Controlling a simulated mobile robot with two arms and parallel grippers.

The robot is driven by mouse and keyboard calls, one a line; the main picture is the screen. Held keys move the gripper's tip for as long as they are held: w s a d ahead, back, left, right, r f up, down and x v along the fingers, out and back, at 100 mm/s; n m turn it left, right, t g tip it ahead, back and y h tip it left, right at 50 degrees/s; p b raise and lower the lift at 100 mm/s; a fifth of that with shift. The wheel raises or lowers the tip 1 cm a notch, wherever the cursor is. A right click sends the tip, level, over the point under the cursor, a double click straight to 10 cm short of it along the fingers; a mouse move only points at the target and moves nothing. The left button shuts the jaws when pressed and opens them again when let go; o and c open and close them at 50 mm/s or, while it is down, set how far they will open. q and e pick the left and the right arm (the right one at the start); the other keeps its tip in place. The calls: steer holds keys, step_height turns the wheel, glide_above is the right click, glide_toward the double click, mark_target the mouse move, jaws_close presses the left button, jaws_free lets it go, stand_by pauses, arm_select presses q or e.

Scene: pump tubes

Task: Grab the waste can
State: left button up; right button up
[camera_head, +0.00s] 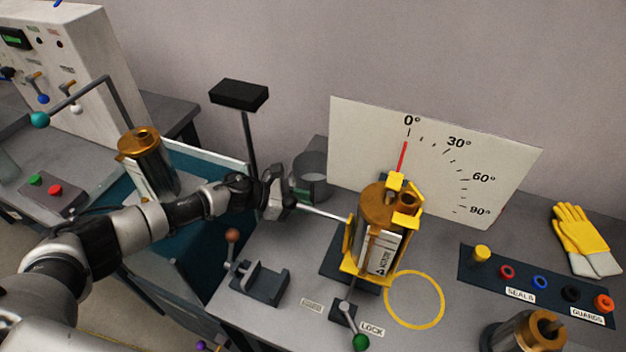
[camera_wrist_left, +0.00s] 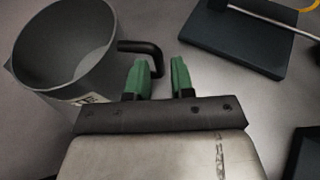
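The waste can is a grey open-topped cylinder (camera_head: 312,168) standing on the grey table behind my left gripper in the head view. In the left wrist view the can (camera_wrist_left: 55,65) fills the upper left, with a partly visible label and a black handle (camera_wrist_left: 150,48) on its right side. My left gripper (camera_wrist_left: 161,75) is open, its two green fingertips apart. The handle's outer end appears at the gap between them, close to the left fingertip; contact cannot be told. The left gripper also shows in the head view (camera_head: 291,190), beside the can. My right gripper is not in view.
A copper-topped pump (camera_head: 377,235) in a yellow frame stands right of the can, with a white angle board (camera_head: 430,160) behind. A black-topped post (camera_head: 240,95) stands left of the can. A lever block (camera_head: 262,283) sits in front.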

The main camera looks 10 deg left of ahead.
arm_select(q)
steer(key=x, duration=0.2)
steer(key=shift+w+d+f, duration=0.15)
steer(key=shift+w+d, duration=0.05)
steer(key=shift+d, duration=0.1)
jaws_close()
